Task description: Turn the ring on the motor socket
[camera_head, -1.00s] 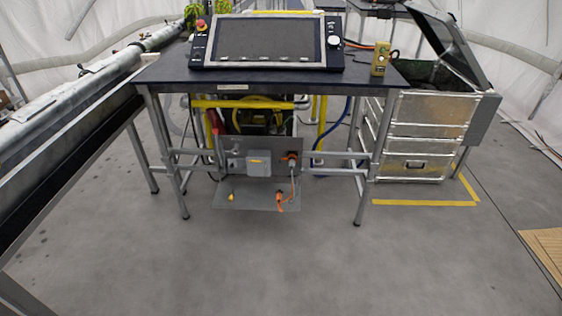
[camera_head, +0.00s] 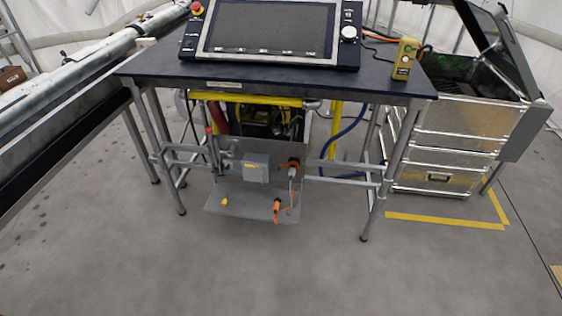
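A grey box (camera_head: 255,168) with a yellow label is left of the upper connector, and a small yellow piece (camera_head: 225,200) is on the plate. Neither of my grippers shows in the view.
The table (camera_head: 270,80) bears a large console screen (camera_head: 270,30) and a yellow handheld box (camera_head: 404,58). Metal drawers (camera_head: 440,150) stand right, and a long rail (camera_head: 60,130) runs along the left. The floor (camera_head: 280,270) in front is clear.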

